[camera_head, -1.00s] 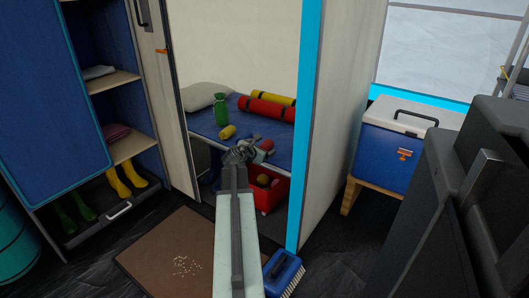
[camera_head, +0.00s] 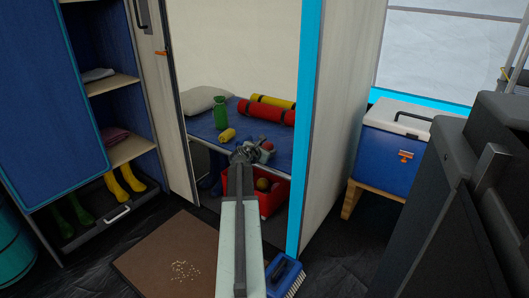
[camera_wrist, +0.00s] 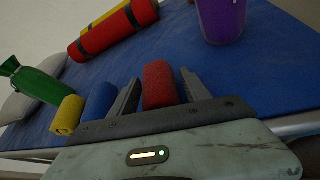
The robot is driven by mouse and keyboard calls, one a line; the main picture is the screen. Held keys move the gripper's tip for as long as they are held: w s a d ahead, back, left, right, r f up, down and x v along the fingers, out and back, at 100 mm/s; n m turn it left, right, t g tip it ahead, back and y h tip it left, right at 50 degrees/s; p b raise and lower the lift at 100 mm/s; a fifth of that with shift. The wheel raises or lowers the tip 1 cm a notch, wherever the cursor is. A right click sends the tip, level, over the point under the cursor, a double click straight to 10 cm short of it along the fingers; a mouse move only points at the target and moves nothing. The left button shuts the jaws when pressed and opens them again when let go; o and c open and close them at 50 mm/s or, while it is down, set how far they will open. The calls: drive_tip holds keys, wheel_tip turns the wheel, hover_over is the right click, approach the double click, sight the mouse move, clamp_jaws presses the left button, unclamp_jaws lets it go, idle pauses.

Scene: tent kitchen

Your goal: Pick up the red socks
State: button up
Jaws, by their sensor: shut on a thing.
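The red socks (camera_wrist: 160,86), a rolled red bundle, sit between the two fingers of my gripper (camera_wrist: 159,77) in the wrist view. My gripper is shut on them, over the blue bed (camera_wrist: 185,35). In the head view, my gripper (camera_head: 258,152) is at the front edge of the bed, with the red socks (camera_head: 267,145) at its tip, partly covered by the fingers. I cannot tell whether the socks touch the bed.
A blue roll (camera_wrist: 100,101) and a yellow roll (camera_wrist: 67,115) lie left of my gripper. A purple cup (camera_wrist: 222,20) stands beyond at right. A red crate (camera_head: 270,204) sits below the bed edge. A partition wall (camera_head: 338,130) stands close on the right.

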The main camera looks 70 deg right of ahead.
sight(265, 145)
drive_tip(key=shift+r, duration=0.1)
drive_tip(key=r+p, duration=0.4)
drive_tip(key=shift+a, duration=0.2)
drive_tip(key=w+a, duration=0.2)
drive_tip(key=a, duration=0.5)
drive_tip(key=w+a+p, duration=0.1)
drive_tip(key=w+a, duration=0.2)
drive_tip(key=a, duration=0.4)
drive_tip(key=shift+w+a+r, duration=0.25)
drive_tip(key=shift+a+r, duration=0.1)
drive_tip(key=shift+r, duration=0.05)
